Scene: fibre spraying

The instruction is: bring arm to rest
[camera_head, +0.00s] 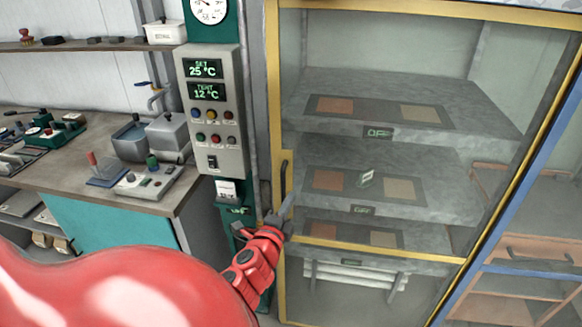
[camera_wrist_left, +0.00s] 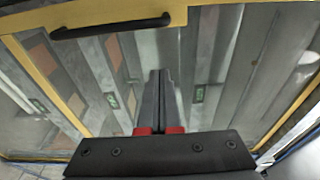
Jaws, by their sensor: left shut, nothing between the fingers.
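My left gripper (camera_head: 283,211) is at the end of the red arm that comes in from the left in the head view. It is just below the black door handle (camera_head: 283,178) of the yellow-framed glass cabinet (camera_head: 273,90). In the left wrist view my left gripper (camera_wrist_left: 161,75) has its two grey fingers together with nothing between them. The black handle (camera_wrist_left: 110,26) lies above and to the left of the fingertips there, apart from them. The cabinet door looks shut. My right gripper is not in view.
A control panel (camera_head: 212,130) reading SET 25 °C and TEMP 12 °C stands left of the cabinet. A workbench (camera_head: 130,195) with instruments is farther left. Inside the cabinet are grey shelves (camera_head: 420,165) with coloured plates. A blue-framed rack (camera_head: 500,240) stands at the right.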

